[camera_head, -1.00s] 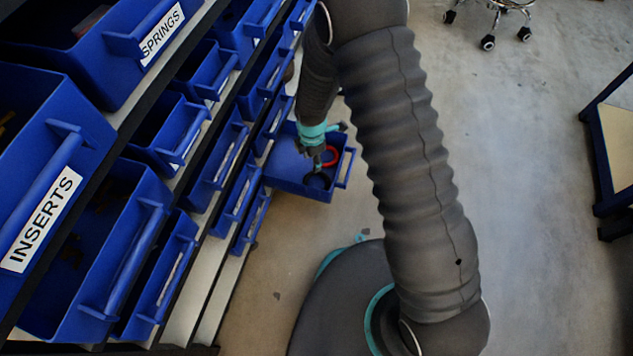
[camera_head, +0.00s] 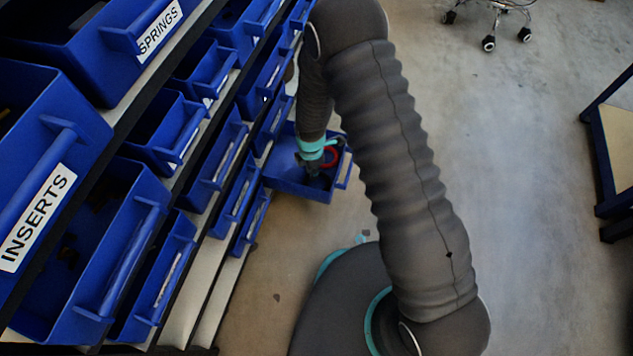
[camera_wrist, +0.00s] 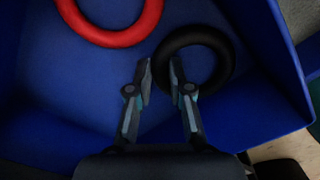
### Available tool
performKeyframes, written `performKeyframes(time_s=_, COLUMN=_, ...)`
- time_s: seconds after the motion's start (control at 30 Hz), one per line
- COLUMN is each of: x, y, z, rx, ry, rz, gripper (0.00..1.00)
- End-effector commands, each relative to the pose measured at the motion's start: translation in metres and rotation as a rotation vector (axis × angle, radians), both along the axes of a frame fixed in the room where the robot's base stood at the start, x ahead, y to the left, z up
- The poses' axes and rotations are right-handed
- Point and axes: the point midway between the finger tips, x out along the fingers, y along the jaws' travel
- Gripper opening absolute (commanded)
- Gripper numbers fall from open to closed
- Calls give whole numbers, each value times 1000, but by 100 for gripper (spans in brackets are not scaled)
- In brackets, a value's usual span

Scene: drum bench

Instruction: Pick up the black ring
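The black ring (camera_wrist: 195,34) lies flat on the floor of a blue bin (camera_wrist: 85,75) in the wrist view. My gripper (camera_wrist: 162,64) is open, its two fingertips on either side of the ring's left part. The right fingertip overlaps the ring's opening and the left one is just outside. I cannot tell how far the tips are above the bin floor. In the head view my gripper (camera_head: 313,170) is down inside the bin (camera_head: 297,187), and the black ring cannot be made out clearly.
A red ring (camera_wrist: 112,38) lies left of the black one, apart from it. The bin walls stand close to the right and below in the wrist view. A rack of blue bins (camera_head: 150,205) is left of the arm. Open floor (camera_head: 520,200) is to the right.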

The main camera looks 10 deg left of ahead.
Motion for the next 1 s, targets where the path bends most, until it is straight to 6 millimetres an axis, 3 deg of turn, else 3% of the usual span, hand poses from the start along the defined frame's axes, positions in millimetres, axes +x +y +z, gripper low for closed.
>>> performKeyframes(time_s=0.43, x=1, y=0, z=6, rx=1, ry=-2, rz=0, gripper=0)
performKeyframes(time_s=0.8, x=1, y=1, z=70, rx=2, ry=-2, rz=0, gripper=0)
performKeyframes(time_s=1.0, x=0, y=0, z=94, rx=1, ry=1, rz=1, gripper=0)
